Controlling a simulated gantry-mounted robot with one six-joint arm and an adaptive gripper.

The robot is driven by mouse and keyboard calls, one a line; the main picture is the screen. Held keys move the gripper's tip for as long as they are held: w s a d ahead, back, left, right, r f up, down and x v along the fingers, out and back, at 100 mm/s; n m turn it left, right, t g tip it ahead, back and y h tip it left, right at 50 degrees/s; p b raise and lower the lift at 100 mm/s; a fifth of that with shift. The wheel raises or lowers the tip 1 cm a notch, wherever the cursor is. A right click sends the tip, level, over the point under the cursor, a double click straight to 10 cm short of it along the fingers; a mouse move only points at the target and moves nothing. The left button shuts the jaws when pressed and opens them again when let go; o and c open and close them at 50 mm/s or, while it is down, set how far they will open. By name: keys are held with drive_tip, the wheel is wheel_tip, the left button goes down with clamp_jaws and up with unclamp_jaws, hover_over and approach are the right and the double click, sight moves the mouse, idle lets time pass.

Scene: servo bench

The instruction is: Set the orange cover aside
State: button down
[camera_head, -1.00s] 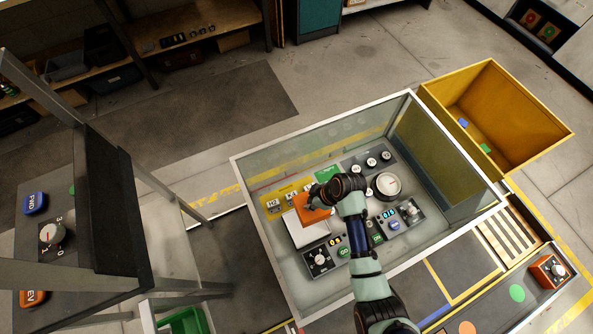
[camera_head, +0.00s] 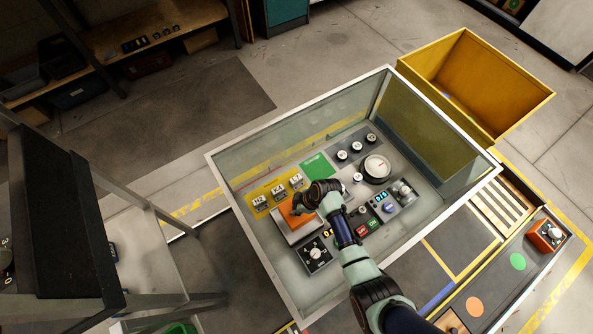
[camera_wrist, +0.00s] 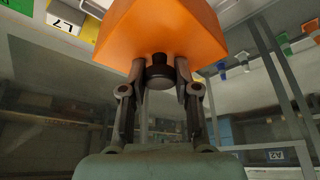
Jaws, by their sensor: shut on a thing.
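The orange cover (camera_head: 290,216) is a block-like piece at the left of the control panel, over the far part of a white square plate (camera_head: 301,235). My gripper (camera_head: 304,204) reaches it from the right and hides part of it. In the wrist view the cover (camera_wrist: 165,28) fills the top middle, with a black knob below it. My gripper (camera_wrist: 160,76) is shut on that knob. I cannot tell how far the cover is above the plate.
Glass walls with a pale rim (camera_head: 229,192) surround the panel. Beside the cover are a yellow switch plate (camera_head: 262,202), a green plate (camera_head: 317,166) and a black dial unit (camera_head: 314,255). A yellow bin (camera_head: 425,66) stands beyond, and a slatted wooden tray (camera_head: 503,205) lies right.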

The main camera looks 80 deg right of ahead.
wheel_tip(320, 180, down, 4)
drive_tip(key=b, duration=0.2)
drive_tip(key=shift+f+b, duration=0.2)
drive_tip(key=shift+b, duration=0.15)
drive_tip(key=shift+r, duration=0.15)
drive_tip(key=c, duration=1.3)
unclamp_jaws()
drive_tip(key=shift+f, duration=0.25)
drive_tip(key=o, duration=0.5)
drive_tip(key=shift+c, duration=0.2)
drive_tip(key=shift+r, duration=0.1)
